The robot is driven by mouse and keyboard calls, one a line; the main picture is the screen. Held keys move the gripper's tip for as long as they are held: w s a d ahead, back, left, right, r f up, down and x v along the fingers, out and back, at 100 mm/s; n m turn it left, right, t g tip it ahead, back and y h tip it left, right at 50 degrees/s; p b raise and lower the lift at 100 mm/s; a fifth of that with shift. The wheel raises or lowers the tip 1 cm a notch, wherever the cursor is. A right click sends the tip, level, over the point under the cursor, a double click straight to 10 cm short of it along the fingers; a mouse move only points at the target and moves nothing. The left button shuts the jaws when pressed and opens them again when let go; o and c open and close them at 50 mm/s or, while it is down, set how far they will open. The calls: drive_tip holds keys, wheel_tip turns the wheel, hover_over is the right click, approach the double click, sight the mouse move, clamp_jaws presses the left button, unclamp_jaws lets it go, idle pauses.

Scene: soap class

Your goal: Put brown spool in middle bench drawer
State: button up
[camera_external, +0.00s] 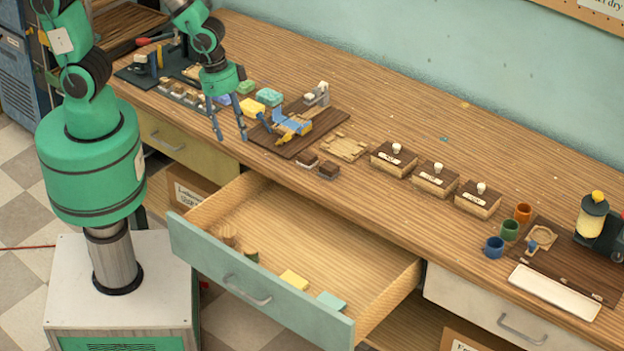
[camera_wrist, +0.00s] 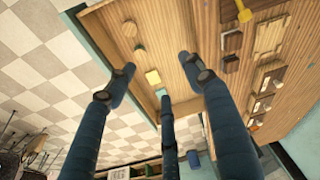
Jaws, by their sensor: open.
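A brown spool (camera_external: 228,235) seems to lie in the left end of the open middle bench drawer (camera_external: 310,240), near its pale green front. In the wrist view a brown round thing (camera_wrist: 129,28) shows inside the drawer (camera_wrist: 145,15), likely the same spool. My gripper (camera_external: 232,138) is open and empty, fingers pointing down, and appears above the bench near the drawer's back left corner. In the wrist view its spread fingers (camera_wrist: 157,68) frame the drawer, with nothing between them. The spool is small here and its shape is not clear.
A green piece (camera_external: 250,256), a yellow block (camera_external: 293,280) and a teal block (camera_external: 330,301) also lie in the drawer. A dark board (camera_external: 275,143) with a blue and yellow tool is behind. Small dark blocks (camera_external: 328,170) sit near the bench edge. The drawer's middle is bare.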

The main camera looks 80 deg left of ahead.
drive_tip(key=s+a+r+n+t, duration=0.1)
drive_tip(key=a+r, duration=0.3)
drive_tip(key=r, duration=0.4)
drive_tip(key=s+a+r+n, duration=0.1)
drive_tip(key=s+a+r, duration=0.1)
drive_tip(key=a+r, duration=0.35)
drive_tip(key=s+a+r+n+t, duration=0.1)
drive_tip(key=s+a+r, duration=0.1)
drive_tip(key=s+r, duration=0.3)
drive_tip(key=s+a+r+n+t+y, duration=0.1)
drive_tip(key=s+a+r, duration=0.2)
drive_tip(key=s+r, duration=0.2)
wheel_tip(320, 180, up, 3)
drive_tip(key=shift+a+f, duration=0.1)
drive_tip(key=shift+a, duration=0.2)
